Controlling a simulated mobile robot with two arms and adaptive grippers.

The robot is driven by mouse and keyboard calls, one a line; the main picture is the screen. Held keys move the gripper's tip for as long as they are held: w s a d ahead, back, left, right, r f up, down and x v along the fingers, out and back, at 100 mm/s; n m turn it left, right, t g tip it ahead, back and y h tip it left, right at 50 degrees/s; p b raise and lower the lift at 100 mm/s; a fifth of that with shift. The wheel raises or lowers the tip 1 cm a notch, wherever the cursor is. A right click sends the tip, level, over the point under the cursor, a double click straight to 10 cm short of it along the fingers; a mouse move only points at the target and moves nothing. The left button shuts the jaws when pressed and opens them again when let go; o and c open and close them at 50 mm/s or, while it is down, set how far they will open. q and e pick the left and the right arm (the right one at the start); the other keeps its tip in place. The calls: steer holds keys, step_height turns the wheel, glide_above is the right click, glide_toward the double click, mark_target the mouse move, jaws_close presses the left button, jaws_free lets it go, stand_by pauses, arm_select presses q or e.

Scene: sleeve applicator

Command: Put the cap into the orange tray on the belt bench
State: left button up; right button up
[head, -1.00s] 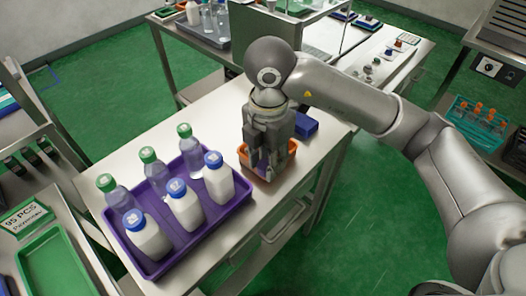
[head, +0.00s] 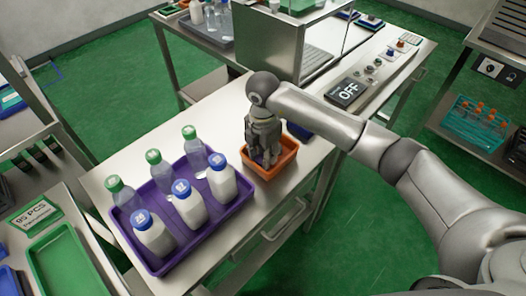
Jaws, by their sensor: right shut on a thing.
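The orange tray (head: 287,168) stands on the steel belt bench (head: 222,104), to the right of the purple tray. My right gripper (head: 264,160) points down at the orange tray, its fingertips low at or inside the left part of it. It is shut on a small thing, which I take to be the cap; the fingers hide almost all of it. Whether it touches the tray floor I cannot tell. My left gripper is not in view.
A purple tray (head: 228,213) with several green- and blue-topped bottles stands close to the left. A dark blue object (head: 298,131) sits behind the orange tray, partly hidden by my right arm.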

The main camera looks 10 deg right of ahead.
steer(key=shift+f, duration=0.1)
steer(key=shift+f, duration=0.15)
steer(key=o, duration=0.6)
steer(key=shift+r, duration=0.25)
steer(key=shift+w+r, duration=0.1)
steer(key=shift+r, duration=0.25)
step_height(320, 180, up, 11)
steer(key=b, duration=0.2)
steer(key=shift+r+b, duration=0.1)
steer(key=shift+b, duration=0.2)
